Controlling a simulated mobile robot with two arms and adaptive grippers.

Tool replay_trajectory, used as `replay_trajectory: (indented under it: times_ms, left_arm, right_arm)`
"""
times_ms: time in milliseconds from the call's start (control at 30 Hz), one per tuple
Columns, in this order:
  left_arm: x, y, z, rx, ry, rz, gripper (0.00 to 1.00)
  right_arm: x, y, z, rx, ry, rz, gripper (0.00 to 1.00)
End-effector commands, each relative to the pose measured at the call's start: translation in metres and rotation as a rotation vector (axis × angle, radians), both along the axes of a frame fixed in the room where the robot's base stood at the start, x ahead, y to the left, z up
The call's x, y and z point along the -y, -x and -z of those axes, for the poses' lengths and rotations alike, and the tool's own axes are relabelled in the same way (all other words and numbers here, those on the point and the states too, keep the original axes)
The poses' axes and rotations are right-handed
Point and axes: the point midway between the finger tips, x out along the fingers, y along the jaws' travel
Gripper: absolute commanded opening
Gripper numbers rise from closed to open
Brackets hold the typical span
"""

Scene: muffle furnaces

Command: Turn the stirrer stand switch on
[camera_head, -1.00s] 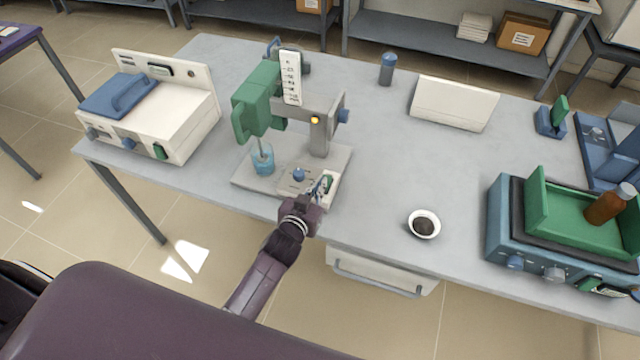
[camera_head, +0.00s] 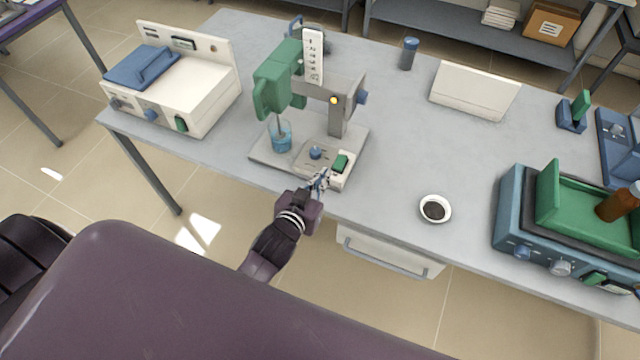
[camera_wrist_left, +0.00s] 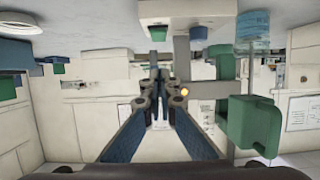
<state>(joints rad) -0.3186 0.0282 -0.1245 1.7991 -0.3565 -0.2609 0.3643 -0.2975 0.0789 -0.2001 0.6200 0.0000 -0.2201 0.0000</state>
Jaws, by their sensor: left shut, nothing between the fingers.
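The stirrer stand (camera_head: 338,118) is a grey post and base with a green motor head (camera_head: 280,78) over a beaker of blue liquid (camera_head: 281,136). A small yellow light shows on its arm. Its control box (camera_head: 322,159) carries a blue knob (camera_head: 316,152) and a green rocker switch (camera_head: 340,164). The switch also shows in the left wrist view (camera_wrist_left: 157,34), beyond the fingers. My left gripper (camera_head: 319,181) is shut and empty just in front of the control box, apart from the switch as far as I can tell. My right gripper is out of view.
A white device with a blue lid (camera_head: 185,85) stands left of the stand. A small bowl of dark material (camera_head: 435,209) and a blue device with a green tray (camera_head: 510,220) stand to the right. The tabletop (camera_head: 395,150) between stand and bowl is clear.

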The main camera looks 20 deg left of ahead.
Motion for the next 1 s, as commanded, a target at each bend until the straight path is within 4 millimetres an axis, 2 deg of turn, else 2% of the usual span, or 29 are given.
replay_trajectory:
  times_ms: [100,233,833,933,1000]
  left_arm:
    - [-0.001,0.014,0.001,-0.001,0.001,0.000,0.00]
    - [-0.001,0.020,-0.001,0.000,0.000,0.000,0.00]
    - [-0.001,0.021,-0.002,-0.001,0.000,0.000,0.00]
    - [0.000,0.024,0.011,-0.021,-0.004,0.003,0.00]
    - [0.001,0.029,0.036,-0.059,-0.009,0.010,0.00]
  right_arm:
    - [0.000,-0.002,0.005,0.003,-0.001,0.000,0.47]
    - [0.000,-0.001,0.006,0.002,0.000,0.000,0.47]
    - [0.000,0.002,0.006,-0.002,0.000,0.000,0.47]
    - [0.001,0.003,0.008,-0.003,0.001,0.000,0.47]
    - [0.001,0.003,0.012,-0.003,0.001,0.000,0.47]
